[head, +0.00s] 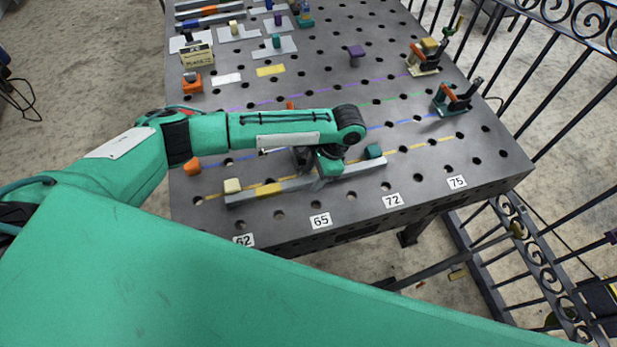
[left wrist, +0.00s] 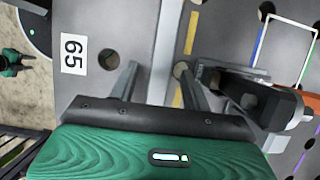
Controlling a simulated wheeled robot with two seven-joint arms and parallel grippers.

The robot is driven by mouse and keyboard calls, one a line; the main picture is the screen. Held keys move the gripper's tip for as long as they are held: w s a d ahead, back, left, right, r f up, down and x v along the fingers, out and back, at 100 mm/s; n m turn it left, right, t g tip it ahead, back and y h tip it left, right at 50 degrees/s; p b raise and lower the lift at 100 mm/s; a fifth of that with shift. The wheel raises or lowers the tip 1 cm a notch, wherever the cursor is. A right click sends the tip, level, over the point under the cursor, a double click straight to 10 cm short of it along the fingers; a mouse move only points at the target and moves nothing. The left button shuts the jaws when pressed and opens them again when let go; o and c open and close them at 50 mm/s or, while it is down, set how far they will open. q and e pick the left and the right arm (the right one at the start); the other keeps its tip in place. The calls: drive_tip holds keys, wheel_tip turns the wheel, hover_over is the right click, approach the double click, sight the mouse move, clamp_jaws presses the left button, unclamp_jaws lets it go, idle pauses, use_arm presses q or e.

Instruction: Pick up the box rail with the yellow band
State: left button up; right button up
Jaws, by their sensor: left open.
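The box rail with the yellow band (head: 268,189) is a long grey bar lying along the near edge of the table, close to the yellow line. Its middle is partly hidden by my left gripper (head: 325,172), which points down over it. In the left wrist view the grey rail (left wrist: 165,40) runs between the two spread fingertips of the left gripper (left wrist: 158,78), with gaps at the sides. The yellow band is out of that view. My left gripper is open. My right gripper is not in view.
The perforated steel table (head: 330,85) carries toggle clamps (head: 454,97) at the right and small blocks at the back left. A black railing (head: 560,110) stands right of the table. Number labels line the front edge.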

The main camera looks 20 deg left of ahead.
use_arm(q)
clamp_jaws()
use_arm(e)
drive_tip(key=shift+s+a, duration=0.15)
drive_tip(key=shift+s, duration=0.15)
